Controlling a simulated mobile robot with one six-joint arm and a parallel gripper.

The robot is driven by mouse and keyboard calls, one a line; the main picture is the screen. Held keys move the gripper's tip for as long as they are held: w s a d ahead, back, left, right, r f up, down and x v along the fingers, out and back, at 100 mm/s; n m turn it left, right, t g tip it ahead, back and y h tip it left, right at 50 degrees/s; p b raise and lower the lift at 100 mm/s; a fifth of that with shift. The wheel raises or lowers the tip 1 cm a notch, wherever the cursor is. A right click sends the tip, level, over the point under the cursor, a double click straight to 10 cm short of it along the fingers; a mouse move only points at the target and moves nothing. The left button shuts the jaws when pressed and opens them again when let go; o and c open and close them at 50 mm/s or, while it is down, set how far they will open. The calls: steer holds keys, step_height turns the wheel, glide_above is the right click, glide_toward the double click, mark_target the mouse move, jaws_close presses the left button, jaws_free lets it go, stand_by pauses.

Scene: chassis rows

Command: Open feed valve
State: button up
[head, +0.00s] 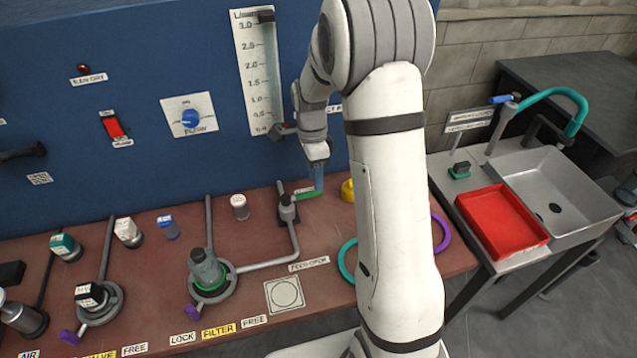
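A small grey valve fitting (288,208) stands on the red-brown bench near the blue panel, with a grey pipe (275,262) running from it to the filter housing. I take it to be the feed valve. A label that seems to read "FEED OPEN" (308,264) lies in front of it. A green piece (309,195) and a bluish upright piece (319,178) sit just right of the fitting; I cannot tell whether they are a handle or a hose. My gripper (317,158) points down just above the bluish piece. Its fingers are too small to read, and contact is unclear.
The filter housing (207,273), a black-capped unit (92,298) and several small bottles stand to the left. A gauge (258,72) and blue knob (190,117) are on the panel. A yellow object (347,190) is close right. A red tray (502,222) lies by the sink.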

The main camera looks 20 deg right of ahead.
mark_target(303, 196)
steer(key=shift+s+f, duration=0.2)
steer(key=shift+f, duration=0.65)
steer(key=shift+s+f, duration=0.15)
steer(key=shift+f, duration=0.7)
jaws_close()
